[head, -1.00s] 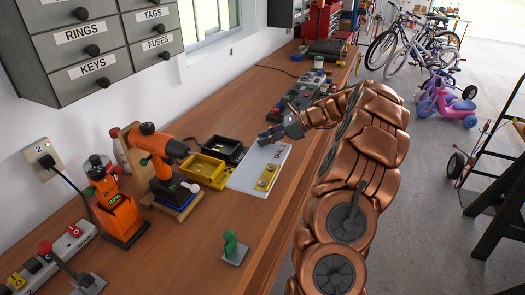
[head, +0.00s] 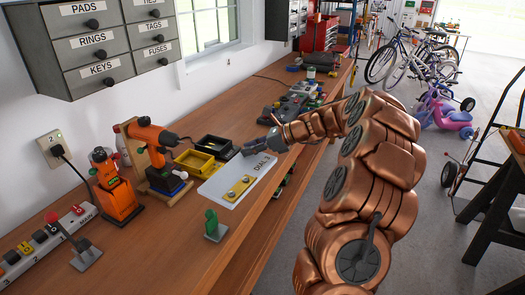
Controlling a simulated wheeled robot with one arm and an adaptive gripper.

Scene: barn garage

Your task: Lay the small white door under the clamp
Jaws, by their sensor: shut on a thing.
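The small white door (head: 222,182) is a flat white panel marked "DIAL S", with a yellow plate (head: 240,187) bearing round knobs on top. It is at the bench's front edge, roughly flat; I cannot tell whether it touches the bench. My gripper (head: 256,148) is shut on the door at its far end; the fingertips are small and the grip itself is hard to see. A green-handled upright piece on a grey base (head: 212,226) stands just nearer than the door. I cannot tell which is the clamp.
A yellow tray (head: 192,163) and a black tray (head: 215,148) stand behind the door. An orange drill on a stand (head: 150,150), an orange tool (head: 115,190) and a power strip (head: 45,245) are to the left. Bare bench (head: 165,250) lies around the green-handled piece.

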